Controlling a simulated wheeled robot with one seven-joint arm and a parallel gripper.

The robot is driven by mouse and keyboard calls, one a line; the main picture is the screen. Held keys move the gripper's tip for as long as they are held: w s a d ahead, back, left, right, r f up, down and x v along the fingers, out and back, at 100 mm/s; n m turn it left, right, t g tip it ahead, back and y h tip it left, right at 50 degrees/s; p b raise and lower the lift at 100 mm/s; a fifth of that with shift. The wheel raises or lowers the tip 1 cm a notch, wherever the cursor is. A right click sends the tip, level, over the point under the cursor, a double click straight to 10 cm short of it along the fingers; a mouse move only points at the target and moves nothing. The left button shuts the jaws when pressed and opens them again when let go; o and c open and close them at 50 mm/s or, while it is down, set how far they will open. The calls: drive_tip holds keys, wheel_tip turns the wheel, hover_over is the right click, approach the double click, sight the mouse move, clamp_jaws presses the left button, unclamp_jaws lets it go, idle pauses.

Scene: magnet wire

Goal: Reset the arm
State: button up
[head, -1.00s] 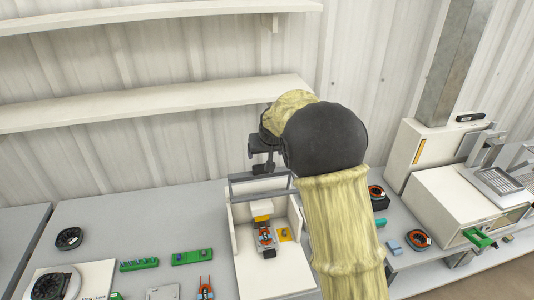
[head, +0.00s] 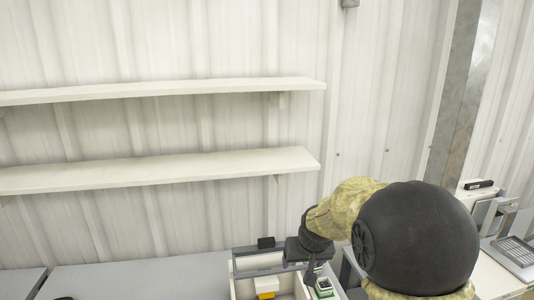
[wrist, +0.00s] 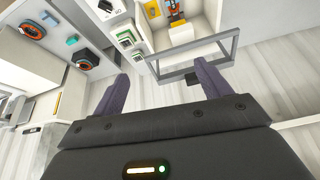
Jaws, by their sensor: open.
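My arm, in a yellowish sleeve with a black round joint, reaches up at the lower right of the head view. My gripper (wrist: 162,90) shows in the wrist view with its two dark fingers spread apart and nothing between them. In the head view the wrist end is beside the grey frame of a white box-like station, and the fingertips there are hard to make out.
The white station (head: 240,287) with a grey frame (wrist: 190,60) and a yellow block (head: 266,286) stands on the grey bench (head: 140,280). Two white shelves (head: 150,172) run along the wall behind. A metal post (head: 455,90) rises at right.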

drive_tip(key=s+d+f+g, duration=0.1)
drive_tip(key=s+d+f, duration=0.1)
drive_tip(key=s, duration=0.8)
drive_tip(key=s+d+f+m+g, duration=0.1)
drive_tip(key=s+d+f, duration=0.2)
drive_tip(key=s, duration=0.7)
drive_tip(key=shift+s+d+h, duration=0.2)
drive_tip(key=shift+d+h, duration=0.05)
drive_tip(key=shift+h, duration=0.05)
